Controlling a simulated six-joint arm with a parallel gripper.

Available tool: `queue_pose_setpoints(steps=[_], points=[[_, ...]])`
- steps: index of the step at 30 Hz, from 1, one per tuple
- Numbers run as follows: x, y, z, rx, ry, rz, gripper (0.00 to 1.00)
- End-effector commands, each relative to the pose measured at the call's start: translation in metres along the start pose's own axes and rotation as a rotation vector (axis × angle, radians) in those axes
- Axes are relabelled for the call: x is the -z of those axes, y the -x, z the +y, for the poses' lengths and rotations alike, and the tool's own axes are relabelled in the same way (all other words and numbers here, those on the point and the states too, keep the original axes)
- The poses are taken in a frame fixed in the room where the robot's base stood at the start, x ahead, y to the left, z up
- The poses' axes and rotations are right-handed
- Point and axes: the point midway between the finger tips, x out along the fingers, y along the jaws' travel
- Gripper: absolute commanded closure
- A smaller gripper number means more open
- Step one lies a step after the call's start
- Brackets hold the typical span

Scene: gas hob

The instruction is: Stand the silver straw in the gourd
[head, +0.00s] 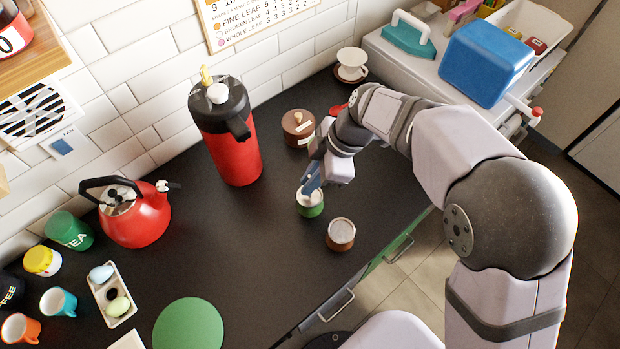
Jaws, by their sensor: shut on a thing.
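My gripper (312,184) has bluish fingers and points down over a small green cup with a pale rim (310,207). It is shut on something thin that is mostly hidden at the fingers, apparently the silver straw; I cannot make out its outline. Whether its lower end is inside the green cup or above it, I cannot tell. A round brown cup with a pale top, seemingly the gourd (340,236), stands upright on the dark counter, just in front and to the right of the green cup. No straw shows in it.
A tall red flask (232,150) stands left of my gripper, and a red kettle (138,218) farther left. A brown lidded pot (297,128) is behind. A green disc (188,326) lies at the front left. The counter (250,245) between disc and cups is clear.

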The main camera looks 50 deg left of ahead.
Motion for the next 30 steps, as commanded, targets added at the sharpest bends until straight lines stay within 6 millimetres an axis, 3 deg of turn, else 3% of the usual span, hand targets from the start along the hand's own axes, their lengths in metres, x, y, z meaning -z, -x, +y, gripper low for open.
queue_pose_setpoints(steps=[4, 6, 8, 20, 30], points=[[-0.001, -0.002, 0.000, 0.000, 0.000, 0.000, 1.00], [0.000, -0.001, 0.000, 0.000, 0.000, 0.000, 0.77], [0.000, -0.001, 0.000, 0.000, 0.000, 0.000, 0.67], [-0.001, 0.004, 0.001, -0.003, 0.000, 0.001, 0.67], [-0.001, 0.046, 0.001, -0.005, 0.000, 0.001, 0.67]])
